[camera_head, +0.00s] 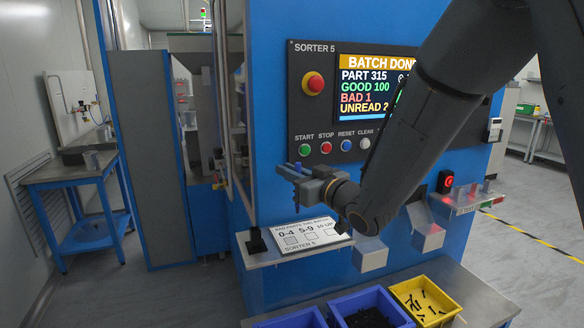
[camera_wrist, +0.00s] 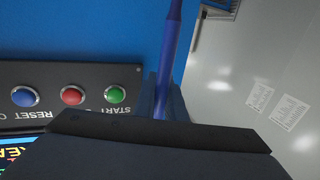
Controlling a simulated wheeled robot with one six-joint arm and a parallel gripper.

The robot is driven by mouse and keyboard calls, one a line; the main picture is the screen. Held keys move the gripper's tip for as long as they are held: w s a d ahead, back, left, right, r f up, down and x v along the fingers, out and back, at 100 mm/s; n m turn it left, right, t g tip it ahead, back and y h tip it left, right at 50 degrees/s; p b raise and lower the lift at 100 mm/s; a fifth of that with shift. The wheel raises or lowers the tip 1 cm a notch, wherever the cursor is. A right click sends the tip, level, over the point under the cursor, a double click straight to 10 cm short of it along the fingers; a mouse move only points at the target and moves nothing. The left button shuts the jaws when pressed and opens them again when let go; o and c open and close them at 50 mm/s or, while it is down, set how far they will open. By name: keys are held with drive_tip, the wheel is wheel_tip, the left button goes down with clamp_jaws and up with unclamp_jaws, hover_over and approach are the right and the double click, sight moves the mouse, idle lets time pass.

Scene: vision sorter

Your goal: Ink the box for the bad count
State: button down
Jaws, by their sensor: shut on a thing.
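My gripper (camera_head: 291,172) is in front of the blue machine, above and apart from the card. It is shut on a blue pen (camera_wrist: 171,55), whose tapered end points up in the wrist view. The white card (camera_head: 300,246) lies on a tilted holder on the shelf, headed bad parts this batch. It has boxes under 0-4 (camera_head: 291,240), 5-9 (camera_head: 311,236) and 10-up (camera_head: 331,232). The boxes are too small to tell any marks. The screen (camera_head: 368,85) reads batch done, part 315, good 100, bad 1; the unread count is partly covered by my arm.
Start, stop, reset and clear buttons (camera_head: 326,147) sit on the panel close above my gripper. Below are blue bins (camera_head: 372,297) and a yellow bin (camera_head: 425,318) of small parts. A small dark stand (camera_head: 256,241) is left of the card. A blue side table (camera_head: 75,178) stands left.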

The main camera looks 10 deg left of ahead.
wheel_tip(320, 180, down, 8)
drive_tip(key=b, duration=0.4)
drive_tip(key=shift+a+r+b, duration=0.1)
drive_tip(key=shift+a+b, duration=0.05)
drive_tip(key=shift+b, duration=0.2)
drive_tip(key=s+a, duration=0.2)
drive_tip(key=a, duration=0.1)
drive_tip(key=shift+a, duration=0.15)
drive_tip(key=w+d+r, duration=0.1)
drive_tip(key=w+d+r+p, duration=0.1)
drive_tip(key=d, duration=0.1)
drive_tip(key=shift+d+r, duration=0.15)
drive_tip(key=shift+d, duration=0.05)
drive_tip(key=shift+d+r+p, duration=0.1)
drive_tip(key=shift+r+p, duration=1.85)
drive_tip(key=shift+r, duration=0.85)
